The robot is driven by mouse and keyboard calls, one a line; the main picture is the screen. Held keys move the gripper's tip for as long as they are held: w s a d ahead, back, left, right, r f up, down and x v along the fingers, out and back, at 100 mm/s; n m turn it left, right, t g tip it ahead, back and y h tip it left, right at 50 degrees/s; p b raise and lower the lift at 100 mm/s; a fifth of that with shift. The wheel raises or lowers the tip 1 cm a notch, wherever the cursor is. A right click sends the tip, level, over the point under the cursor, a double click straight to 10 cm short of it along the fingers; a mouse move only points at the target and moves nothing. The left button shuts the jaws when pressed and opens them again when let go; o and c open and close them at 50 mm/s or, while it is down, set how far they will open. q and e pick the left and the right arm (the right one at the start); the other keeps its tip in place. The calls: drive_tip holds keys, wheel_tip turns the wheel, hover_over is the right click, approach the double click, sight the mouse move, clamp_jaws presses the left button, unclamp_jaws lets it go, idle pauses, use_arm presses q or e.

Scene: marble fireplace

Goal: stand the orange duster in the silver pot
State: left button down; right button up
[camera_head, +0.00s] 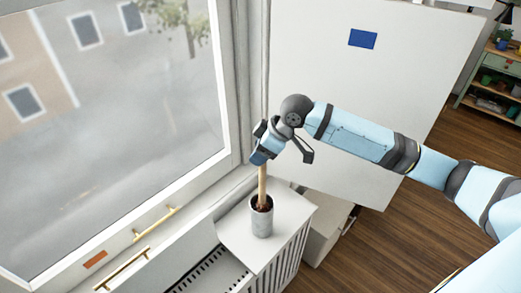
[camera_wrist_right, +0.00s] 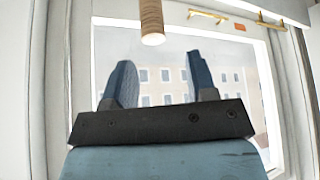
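The silver pot (camera_head: 262,226) stands upright on a white ledge. A light wooden handle (camera_head: 262,183), apparently the duster's, stands nearly upright in it. No orange part of the duster is clearly visible; its lower end is inside the pot. My right gripper (camera_head: 258,156) is at the handle's top in the head view. In the right wrist view, my right gripper (camera_wrist_right: 160,82) has its two fingers apart with nothing between them. The round end of the handle (camera_wrist_right: 152,25) is beyond the fingertips there. My left gripper is not in view.
The white ledge (camera_head: 290,215) has a slatted front and adjoins a vented cover (camera_head: 212,272). A large window (camera_head: 110,120) with brass handles (camera_head: 157,222) is at left. A white panel (camera_head: 370,100) stands behind my right arm. Wooden floor (camera_head: 400,235) is open at right.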

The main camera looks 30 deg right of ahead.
drive_tip(key=b+v, duration=0.2)
drive_tip(key=v, duration=1.1)
drive_tip(key=shift+d+r, duration=0.15)
drive_tip(key=shift+r, duration=0.2)
drive_tip(key=shift+s, duration=0.1)
drive_tip(key=s+a+f+m, duration=0.1)
drive_tip(key=s+a+f, duration=0.4)
drive_tip(key=f, duration=0.3)
drive_tip(key=s+a+f+m, duration=0.1)
drive_tip(key=s+a+f, duration=0.35)
drive_tip(key=f, duration=0.45)
drive_tip(key=s+d+f+m+h, duration=0.2)
drive_tip(key=s+f+m, duration=0.15)
drive_tip(key=s, duration=0.45)
drive_tip(key=s+d+f+m+h, duration=0.15)
drive_tip(key=s+f, duration=0.25)
drive_tip(key=s, duration=0.4)
drive_tip(key=w+a+f+t+y, duration=0.1)
drive_tip(key=w+a+f+t, duration=0.2)
drive_tip(key=f, duration=0.3)
drive_tip(key=w+a+f+t+y, duration=0.1)
drive_tip(key=w+a+f+t, duration=0.1)
drive_tip(key=f, duration=0.5)
drive_tip(key=shift+w+a+t, duration=0.4)
drive_tip(key=shift+a+t, duration=0.35)
drive_tip(key=shift+t, duration=0.15)
